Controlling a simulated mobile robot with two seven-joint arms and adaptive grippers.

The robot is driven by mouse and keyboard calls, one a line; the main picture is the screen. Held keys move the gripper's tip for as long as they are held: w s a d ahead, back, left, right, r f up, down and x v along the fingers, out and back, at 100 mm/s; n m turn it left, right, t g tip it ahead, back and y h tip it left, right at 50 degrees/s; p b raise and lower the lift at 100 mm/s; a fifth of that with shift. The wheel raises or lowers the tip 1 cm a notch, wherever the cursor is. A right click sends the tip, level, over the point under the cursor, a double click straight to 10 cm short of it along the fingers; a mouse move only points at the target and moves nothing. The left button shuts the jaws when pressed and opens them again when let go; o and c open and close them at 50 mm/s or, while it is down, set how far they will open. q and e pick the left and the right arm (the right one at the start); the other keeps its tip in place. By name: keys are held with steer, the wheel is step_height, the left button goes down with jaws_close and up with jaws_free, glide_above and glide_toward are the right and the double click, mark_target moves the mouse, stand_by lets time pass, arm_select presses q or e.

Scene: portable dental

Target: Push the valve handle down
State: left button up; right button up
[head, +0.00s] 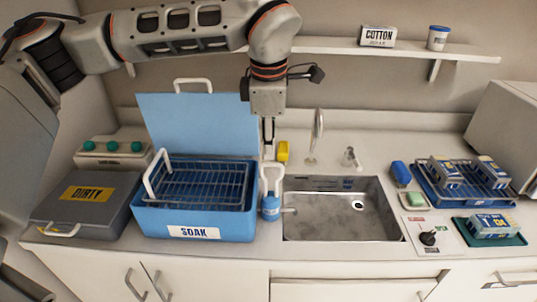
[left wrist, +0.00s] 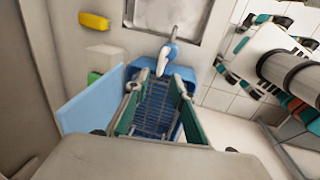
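The valve shows in the head view as a blue body (head: 271,208) at the right front corner of the blue SOAK tub (head: 160,220), with a short spout toward the sink. Its white looped handle (head: 272,168) stands upright above it. In the left wrist view the white handle (left wrist: 162,66) and blue body (left wrist: 171,48) show beyond the fingertips. My left gripper (head: 268,148) points down just above and behind the handle, seemingly apart from it. In the left wrist view its two fingers (left wrist: 156,84) are spread, with nothing between them.
The tub's blue lid (head: 190,115) stands raised behind a wire basket (head: 200,185). A grey DIRTY case (head: 85,210) is at left. The sink (head: 335,215), with a faucet (head: 317,135) behind, is right of the valve. A yellow item (head: 283,151) sits near my fingers.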

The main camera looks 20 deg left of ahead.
arm_select(q)
steer(key=shift+w+a+f, duration=0.1)
steer(key=shift+w+f, duration=0.05)
steer(key=shift+f, duration=0.7)
steer(key=shift+w+f, duration=0.2)
steer(key=shift+f, duration=0.65)
steer(key=shift+w+a+f, duration=0.1)
steer(key=shift+w+f, duration=0.05)
steer(key=shift+f, duration=0.7)
jaws_close()
